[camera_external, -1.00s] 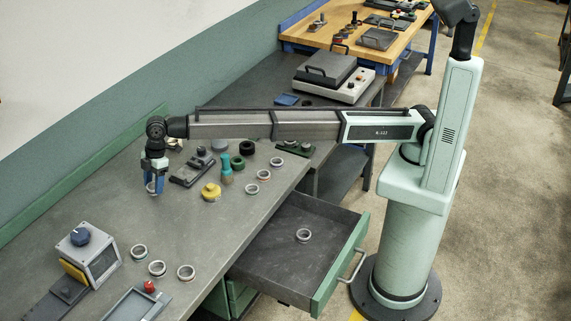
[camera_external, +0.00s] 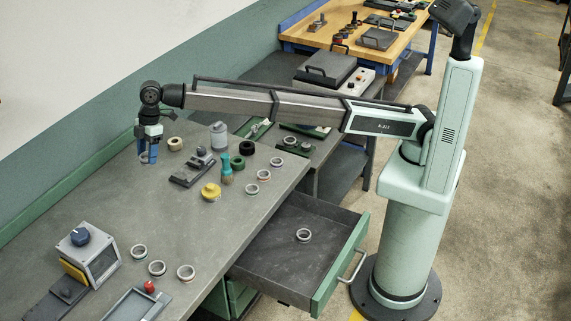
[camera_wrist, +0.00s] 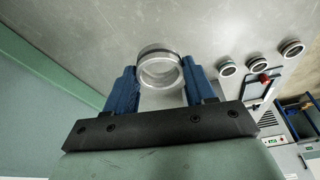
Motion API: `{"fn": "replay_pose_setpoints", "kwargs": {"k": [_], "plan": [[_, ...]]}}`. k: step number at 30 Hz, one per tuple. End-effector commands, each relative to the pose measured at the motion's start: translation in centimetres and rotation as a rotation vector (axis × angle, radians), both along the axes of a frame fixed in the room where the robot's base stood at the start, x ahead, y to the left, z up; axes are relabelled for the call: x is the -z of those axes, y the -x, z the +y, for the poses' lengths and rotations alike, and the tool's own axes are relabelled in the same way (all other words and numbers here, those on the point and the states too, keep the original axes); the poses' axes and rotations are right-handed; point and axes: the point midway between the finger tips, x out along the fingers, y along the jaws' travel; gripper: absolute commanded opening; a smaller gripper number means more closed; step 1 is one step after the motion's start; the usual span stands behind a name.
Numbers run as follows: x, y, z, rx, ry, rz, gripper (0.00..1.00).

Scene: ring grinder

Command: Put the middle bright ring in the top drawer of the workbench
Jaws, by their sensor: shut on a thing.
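My gripper (camera_external: 148,156) is raised above the far-left part of the workbench, near the wall. In the wrist view its blue fingers (camera_wrist: 161,88) are shut on a bright metal ring (camera_wrist: 146,82). The top drawer (camera_external: 270,262) stands open at the right front of the bench, to the right of and lower than my gripper. One bright ring (camera_external: 303,241) lies inside it. Three more rings stand near the bench front: a left one (camera_external: 139,257), a middle one (camera_external: 157,274) and a right one (camera_external: 186,279).
Several other rings, a yellow knob piece (camera_external: 211,191), a teal-handled tool (camera_external: 226,174) and a dark fixture (camera_external: 190,176) occupy the bench between my gripper and the drawer. A control box (camera_external: 90,254) stands at the front left. The bench middle is mostly clear.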

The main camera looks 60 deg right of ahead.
Motion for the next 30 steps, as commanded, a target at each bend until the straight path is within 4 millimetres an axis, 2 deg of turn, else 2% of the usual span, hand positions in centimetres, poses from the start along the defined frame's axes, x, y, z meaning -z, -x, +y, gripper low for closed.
{"fn": "replay_pose_setpoints", "kwargs": {"k": [1, 8, 11, 20, 30], "plan": [[0.3, 1.8, 0.2, -0.002, 0.002, 0.002, 0.2], [-0.1, 7.6, 0.9, 0.018, 0.006, 0.003, 0.2], [-0.2, 11.4, 1.1, 0.032, 0.01, 0.004, 0.2], [-0.5, 24.4, 0.9, 0.085, 0.015, 0.004, 0.2], [-0.2, 39.0, -2.0, 0.154, 0.014, 0.002, 0.2]]}}
